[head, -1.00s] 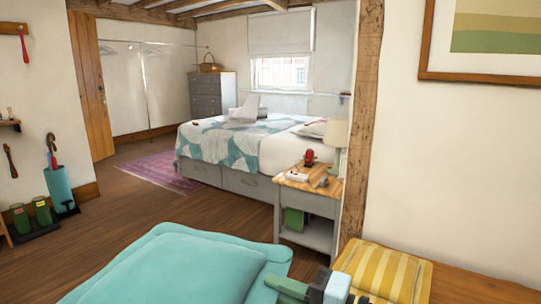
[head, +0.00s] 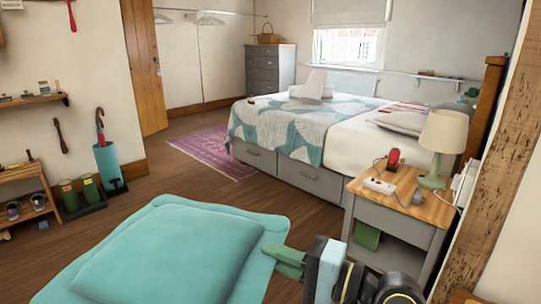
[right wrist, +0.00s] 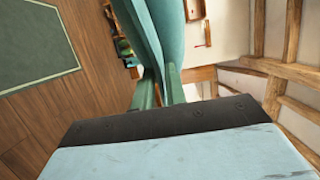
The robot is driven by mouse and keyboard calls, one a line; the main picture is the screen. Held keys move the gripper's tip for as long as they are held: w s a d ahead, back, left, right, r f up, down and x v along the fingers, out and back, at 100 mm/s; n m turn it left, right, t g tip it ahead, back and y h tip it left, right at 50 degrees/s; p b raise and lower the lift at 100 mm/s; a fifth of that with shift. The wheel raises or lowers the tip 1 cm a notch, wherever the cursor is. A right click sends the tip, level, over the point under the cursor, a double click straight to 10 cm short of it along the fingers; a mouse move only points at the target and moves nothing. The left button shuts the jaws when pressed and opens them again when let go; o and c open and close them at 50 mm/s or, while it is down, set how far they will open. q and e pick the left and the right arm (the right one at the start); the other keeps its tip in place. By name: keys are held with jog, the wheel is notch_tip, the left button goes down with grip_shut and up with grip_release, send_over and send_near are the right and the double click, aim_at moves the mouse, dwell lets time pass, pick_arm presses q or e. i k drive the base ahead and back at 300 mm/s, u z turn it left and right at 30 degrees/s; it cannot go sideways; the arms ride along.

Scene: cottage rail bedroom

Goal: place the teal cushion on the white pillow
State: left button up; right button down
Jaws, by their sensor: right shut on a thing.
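The teal cushion (head: 165,255) fills the lower left of the head view, close to the camera and tilted. My right gripper (head: 285,260) is shut on its right edge. In the right wrist view the cushion (right wrist: 168,30) shows edge-on between the green fingers (right wrist: 160,92). A whitish pillow (head: 402,121) lies on the right, head end of the bed, well beyond the gripper; part of it is behind the lamp. The cushion is held in the air, apart from the bed. My left gripper is not in view.
A wooden-topped nightstand (head: 430,203) with a lamp (head: 443,135), a red object and a power strip stands right of the bed (head: 290,184). A timber post (head: 500,190) is at the right. Open floor (head: 165,186) lies left of the bed.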

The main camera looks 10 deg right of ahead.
aim_at(405, 135)
jog(key=u, duration=0.05)
jog(key=i, duration=1.95)
jog(key=z, duration=0.5)
jog(key=i, duration=1.9)
jog(key=z, duration=1.05)
jog(key=i, duration=1.25)
jog(key=z, duration=0.4)
